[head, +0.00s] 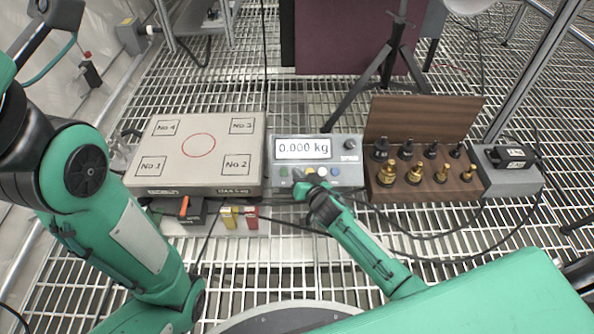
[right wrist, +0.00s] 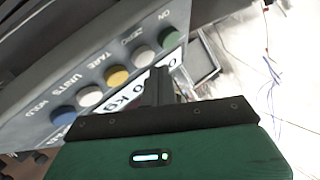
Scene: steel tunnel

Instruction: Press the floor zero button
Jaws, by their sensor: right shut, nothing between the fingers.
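The scale's grey indicator panel (head: 350,172) stands in the middle of the head view, its display (head: 303,148) reading 0.000 kg. Its button row runs below the display. In the right wrist view the white ZERO button (right wrist: 144,55) sits between the green ON button (right wrist: 171,39) and the yellow TARE button (right wrist: 117,75). My right gripper (head: 303,186) is shut and empty at the panel's lower front, close to the left buttons. Its dark fingers (right wrist: 159,85) show just below the ZERO button; I cannot tell whether they touch it. My left gripper is not seen.
A scale platform (head: 165,172) with numbered corners lies left of the panel. A wooden weight block (head: 430,188) with brass and dark weights stands right, beside a small grey box (head: 512,180). Cables cross the grated floor. A tripod (head: 388,60) stands behind.

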